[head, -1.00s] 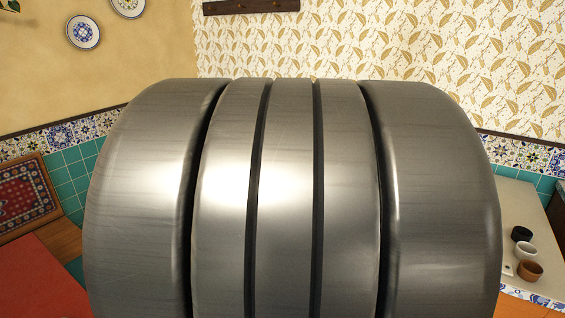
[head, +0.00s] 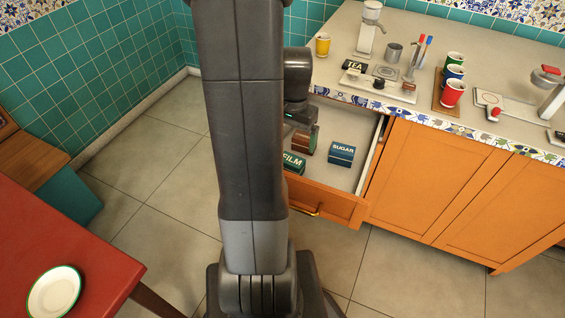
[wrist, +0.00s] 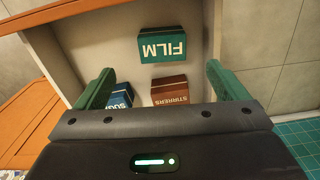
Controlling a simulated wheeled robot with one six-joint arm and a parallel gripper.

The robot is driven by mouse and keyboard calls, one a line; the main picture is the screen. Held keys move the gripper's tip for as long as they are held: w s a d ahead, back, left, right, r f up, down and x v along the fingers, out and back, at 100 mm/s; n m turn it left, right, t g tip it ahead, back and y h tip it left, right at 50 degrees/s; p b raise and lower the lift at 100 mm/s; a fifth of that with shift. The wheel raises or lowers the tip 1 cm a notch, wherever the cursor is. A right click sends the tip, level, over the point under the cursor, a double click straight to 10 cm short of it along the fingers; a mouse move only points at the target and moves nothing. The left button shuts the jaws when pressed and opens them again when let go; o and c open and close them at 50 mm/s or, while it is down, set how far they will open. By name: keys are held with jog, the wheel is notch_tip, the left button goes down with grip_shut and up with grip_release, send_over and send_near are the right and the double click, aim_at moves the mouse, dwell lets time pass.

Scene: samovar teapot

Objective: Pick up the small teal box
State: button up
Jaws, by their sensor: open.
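A small teal-green box marked FILM (wrist: 166,46) lies in the open drawer; it also shows in the head view (head: 293,163), partly hidden behind my arm. My gripper (wrist: 159,69) is open and empty over the drawer, its two green fingers spread apart. In the wrist view the FILM box is beyond the fingertips, between their lines. In the head view my gripper (head: 311,138) is mostly hidden by the arm. A brown box marked STIRRERS (wrist: 170,90) and a blue box marked SUGAR (head: 341,154) lie in the same drawer.
The drawer (head: 330,203) stands pulled out from the orange cabinet. The counter above holds a TEA box (head: 354,65), several cups and a white tray (head: 398,92). A red table (head: 60,220) with a plate (head: 54,292) stands at the left.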

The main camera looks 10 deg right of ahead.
aim_at(292, 159)
notch_tip(292, 159, down, 7)
jog(key=shift+b, duration=0.55)
jog(key=shift+w+f+b, duration=0.2)
jog(key=shift+f+b, duration=0.05)
jog(key=shift+f, duration=1.1)
jog(key=shift+w+f+b, duration=0.15)
jog(key=shift+f+b, duration=0.1)
jog(key=shift+f, duration=1.05)
jog(key=c, duration=1.1)
